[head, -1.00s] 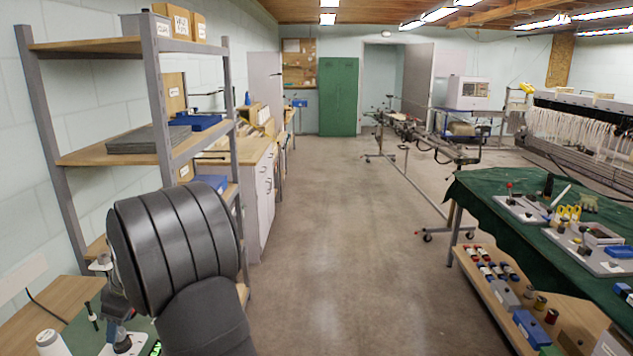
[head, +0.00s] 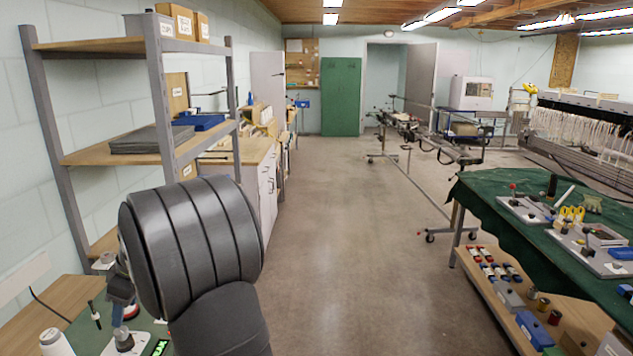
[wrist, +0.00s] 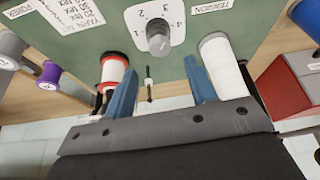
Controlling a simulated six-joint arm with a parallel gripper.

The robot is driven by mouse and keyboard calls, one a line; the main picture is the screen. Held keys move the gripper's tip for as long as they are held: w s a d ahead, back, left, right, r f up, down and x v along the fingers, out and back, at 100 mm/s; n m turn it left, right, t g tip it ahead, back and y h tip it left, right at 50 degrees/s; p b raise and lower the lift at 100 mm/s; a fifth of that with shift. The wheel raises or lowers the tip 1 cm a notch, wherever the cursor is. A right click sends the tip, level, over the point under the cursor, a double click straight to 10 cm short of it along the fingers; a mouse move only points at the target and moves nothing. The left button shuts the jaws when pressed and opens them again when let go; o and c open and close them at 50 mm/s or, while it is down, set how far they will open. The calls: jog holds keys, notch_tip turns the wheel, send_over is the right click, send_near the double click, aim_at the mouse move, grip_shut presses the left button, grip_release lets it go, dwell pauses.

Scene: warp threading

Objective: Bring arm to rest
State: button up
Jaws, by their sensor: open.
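My gripper (wrist: 164,97) shows in the wrist view with its two blue fingers apart and nothing between them. Beyond the fingers are a green board with a grey knob (wrist: 159,42) on a numbered dial. A red-and-white spool (wrist: 114,72) is beside the left finger and a white spool (wrist: 223,66) is beside the right finger. I cannot tell whether the fingers touch them. In the head view my dark arm hides most of the gripper and part of the work table at the lower left.
A shelf rack (head: 110,157) stands close behind my arm at the left. A white cone (head: 54,343) stands on the table at the lower left. A green-covered table (head: 500,228) with tools is at the right. The floor (head: 340,240) between is clear.

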aim_at(120, 331)
jog(key=v, duration=1)
jog(key=x, duration=1.6)
jog(key=shift+a+f, duration=0.1)
jog(key=shift+f, duration=0.25)
jog(key=shift+s+r+m+t, duration=0.1)
jog(key=shift+r+m+t, duration=0.1)
jog(key=shift+m+t, duration=0.35)
jog(key=m+t, duration=0.1)
jog(key=m, duration=0.4)
jog(key=shift+s+h, duration=0.15)
jog(key=shift+h, duration=0.15)
jog(key=shift+s+a+m+t+h, duration=0.1)
jog(key=shift+m+t+h, duration=0.35)
jog(key=shift+m, duration=1.1)
jog(key=shift+s+a+m+t+h, duration=0.1)
jog(key=shift+m+t+h, duration=0.35)
jog(key=shift+m, duration=1.05)
jog(key=shift+v, duration=2.4)
